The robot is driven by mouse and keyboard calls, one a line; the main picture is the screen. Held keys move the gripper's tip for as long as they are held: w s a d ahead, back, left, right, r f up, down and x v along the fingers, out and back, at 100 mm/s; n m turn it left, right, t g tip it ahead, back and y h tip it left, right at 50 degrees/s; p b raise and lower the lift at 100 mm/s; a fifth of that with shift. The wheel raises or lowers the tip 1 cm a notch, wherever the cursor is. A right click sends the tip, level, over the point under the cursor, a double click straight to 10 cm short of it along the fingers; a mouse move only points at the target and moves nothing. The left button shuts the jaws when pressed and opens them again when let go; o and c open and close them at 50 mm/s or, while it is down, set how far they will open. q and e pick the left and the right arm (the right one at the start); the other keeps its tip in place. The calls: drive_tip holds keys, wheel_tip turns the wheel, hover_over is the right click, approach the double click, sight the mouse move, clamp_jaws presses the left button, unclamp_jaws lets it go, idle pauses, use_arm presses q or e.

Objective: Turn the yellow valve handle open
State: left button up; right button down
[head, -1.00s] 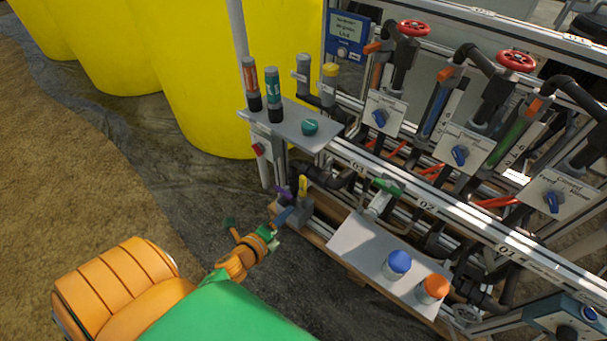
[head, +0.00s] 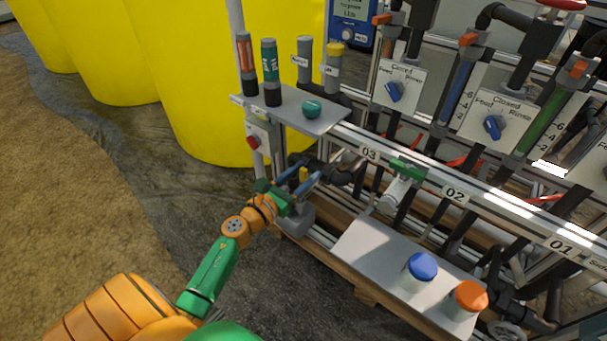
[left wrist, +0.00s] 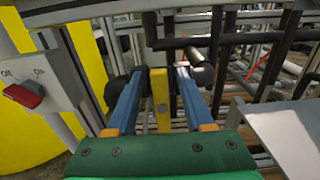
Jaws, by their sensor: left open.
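The yellow valve handle (head: 303,174) stands upright at the left end of the skid, below the grey shelf. In the left wrist view the yellow handle (left wrist: 160,98) is between my two blue fingers, with a visible gap on each side. My left gripper (head: 303,180) is open around the handle; it also shows in the left wrist view (left wrist: 159,84). The fingers partly hide the handle in the head view, and its valve body is mostly hidden. My right gripper is in neither view.
The grey shelf (head: 318,124) with bottles is just above my left gripper. A red switch (left wrist: 25,94) is to the left. A lower plate (head: 365,249) holds blue-capped and orange-capped jars. Black pipes (left wrist: 190,43) run behind the handle. Open ground lies left of the skid.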

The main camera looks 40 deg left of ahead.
use_arm(q)
clamp_jaws()
